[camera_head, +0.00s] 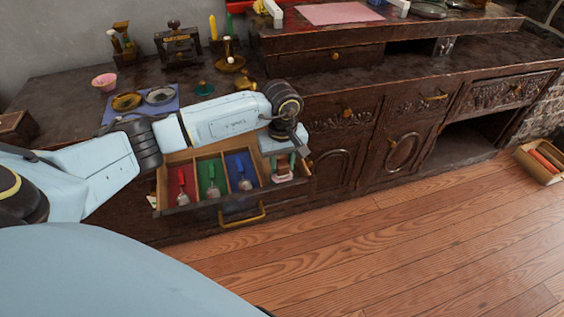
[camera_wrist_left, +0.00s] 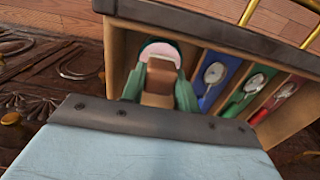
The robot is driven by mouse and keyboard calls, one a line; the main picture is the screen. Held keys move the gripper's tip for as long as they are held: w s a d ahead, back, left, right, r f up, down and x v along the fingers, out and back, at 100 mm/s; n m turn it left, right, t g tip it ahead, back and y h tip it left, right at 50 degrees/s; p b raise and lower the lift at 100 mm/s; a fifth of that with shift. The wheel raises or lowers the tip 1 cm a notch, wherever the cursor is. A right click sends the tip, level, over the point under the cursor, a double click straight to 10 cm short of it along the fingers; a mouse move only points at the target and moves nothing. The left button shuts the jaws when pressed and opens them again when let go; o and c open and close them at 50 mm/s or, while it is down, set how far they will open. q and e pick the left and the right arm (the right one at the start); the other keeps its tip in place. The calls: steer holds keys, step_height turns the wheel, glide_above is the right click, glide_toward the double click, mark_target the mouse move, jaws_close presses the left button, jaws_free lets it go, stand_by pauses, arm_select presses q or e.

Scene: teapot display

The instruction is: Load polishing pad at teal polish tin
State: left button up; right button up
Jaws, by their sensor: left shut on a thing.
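My left gripper (camera_head: 283,172) is down at the rightmost compartment of the open drawer (camera_head: 211,207). It is shut on the polishing pad (camera_head: 283,177), a small pinkish piece between the green fingers. In the left wrist view the pad (camera_wrist_left: 160,53) shows a pale pink face with a dark green edge, beside a brown block between the fingers. The gripper hides part of it, and I cannot tell whether it touches the drawer floor. The teal polish tin (camera_head: 203,88) stands on the counter behind my left arm. My right gripper is out of view.
On the counter are a blue mat (camera_head: 172,105) with two round dishes, a pink bowl (camera_head: 104,82) and brass pieces (camera_head: 231,62). The floor in front is clear.

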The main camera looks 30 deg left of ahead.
mark_target(282, 163)
arm_select(q)
steer(key=shift+f+b, duration=0.5)
steer(key=shift+f, duration=0.1)
stand_by(1.3)
steer(key=shift+r, duration=0.1)
steer(key=shift+r+p, duration=2.5)
steer(key=shift+r, duration=1)
